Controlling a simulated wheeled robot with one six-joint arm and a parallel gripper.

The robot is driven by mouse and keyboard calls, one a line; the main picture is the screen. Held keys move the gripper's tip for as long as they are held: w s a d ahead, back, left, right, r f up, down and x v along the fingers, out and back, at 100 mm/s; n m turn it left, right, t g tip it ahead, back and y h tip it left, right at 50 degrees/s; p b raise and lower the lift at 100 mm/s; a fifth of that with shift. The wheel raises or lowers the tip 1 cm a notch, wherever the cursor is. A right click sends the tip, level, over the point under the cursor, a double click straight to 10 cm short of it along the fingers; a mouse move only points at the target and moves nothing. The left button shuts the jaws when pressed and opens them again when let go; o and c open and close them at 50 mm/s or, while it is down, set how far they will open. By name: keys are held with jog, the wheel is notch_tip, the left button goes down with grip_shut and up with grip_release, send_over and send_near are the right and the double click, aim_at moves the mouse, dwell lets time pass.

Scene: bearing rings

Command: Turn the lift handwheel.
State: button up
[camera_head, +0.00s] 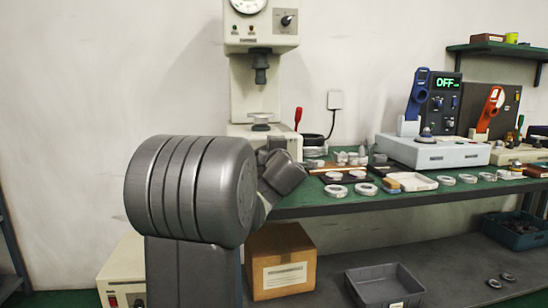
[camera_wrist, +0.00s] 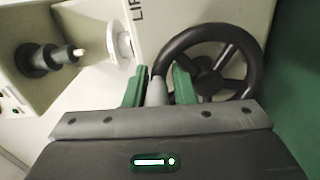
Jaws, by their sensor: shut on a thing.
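The lift handwheel (camera_wrist: 209,82) is a black spoked wheel in the wrist view, on a pale machine face with part of a "LIFT" label beside it. My gripper (camera_wrist: 158,84) has green fingers at the wheel's left edge. They are shut on the handwheel's grey handle (camera_wrist: 156,93), which stands between them. The lower part of the wheel is hidden behind the gripper body. In the head view the pale test machine (camera_head: 255,85) stands at the back of the bench, and my arm covers its lower front. The gripper fingers cannot be made out there.
The green bench (camera_head: 310,208) extends right with several metal rings (camera_head: 361,189) and a white instrument (camera_head: 445,153). A red handle (camera_head: 298,118) stands near the machine. Below are a cardboard box (camera_head: 281,262) and a grey bin (camera_head: 385,285). A dark spindle (camera_wrist: 45,55) is left of the wheel.

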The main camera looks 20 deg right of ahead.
jog(key=shift+a+r+n, duration=0.2)
jog(key=shift+r+n, duration=0.2)
jog(key=shift+n, duration=0.2)
jog(key=shift+a+r+b, duration=0.1)
jog(key=shift+b, duration=0.2)
jog(key=o, duration=0.9)
jog(key=shift+c, duration=0.2)
jog(key=shift+s+f, duration=0.1)
jog(key=shift+f, duration=0.1)
jog(key=p+v, duration=0.3)
jog(key=v, duration=1)
jog(key=shift+s, duration=0.3)
jog(key=shift+a, duration=0.1)
jog(key=b+x, duration=0.3)
jog(key=x, duration=1.1)
